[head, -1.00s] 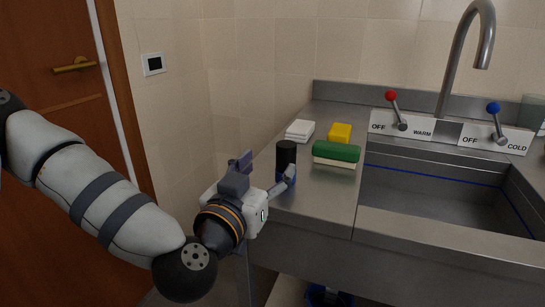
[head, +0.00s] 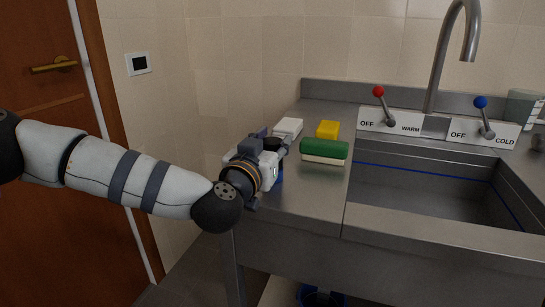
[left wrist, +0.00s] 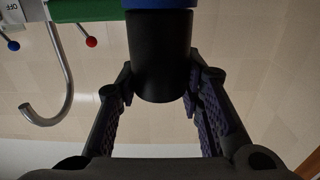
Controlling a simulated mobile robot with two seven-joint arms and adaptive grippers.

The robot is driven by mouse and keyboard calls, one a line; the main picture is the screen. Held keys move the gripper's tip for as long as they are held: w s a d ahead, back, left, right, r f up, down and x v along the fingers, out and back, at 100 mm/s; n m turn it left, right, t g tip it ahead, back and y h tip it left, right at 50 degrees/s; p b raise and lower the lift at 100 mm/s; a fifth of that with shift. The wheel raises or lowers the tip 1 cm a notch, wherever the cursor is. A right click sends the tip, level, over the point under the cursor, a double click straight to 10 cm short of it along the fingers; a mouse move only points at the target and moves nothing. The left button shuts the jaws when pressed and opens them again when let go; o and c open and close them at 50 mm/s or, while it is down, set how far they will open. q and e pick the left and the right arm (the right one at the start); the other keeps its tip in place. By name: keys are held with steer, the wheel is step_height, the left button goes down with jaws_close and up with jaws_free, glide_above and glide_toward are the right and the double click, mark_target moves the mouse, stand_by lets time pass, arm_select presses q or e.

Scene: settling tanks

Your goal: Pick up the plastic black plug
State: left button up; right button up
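The black plug (left wrist: 160,55) is a dark cylinder with a blue part at one end. In the left wrist view it fills the space between the two fingertips of my left gripper (left wrist: 160,88). In the head view the plug (head: 272,143) stands near the counter's left edge, mostly hidden by my left gripper (head: 274,147), with a bit of blue showing below. One finger lies along each side of the plug. I cannot tell whether the fingers press on it. My right gripper is not in view.
A green and white sponge (head: 324,151), a yellow block (head: 328,129) and a white pad (head: 288,127) lie close by on the steel counter (head: 312,199). The sink (head: 420,190) with its tap (head: 442,60) and levers is to the right. A tiled wall (head: 220,80) stands behind.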

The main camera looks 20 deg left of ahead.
arm_select(q)
steer(key=c, duration=0.3)
steer(key=shift+c, duration=0.2)
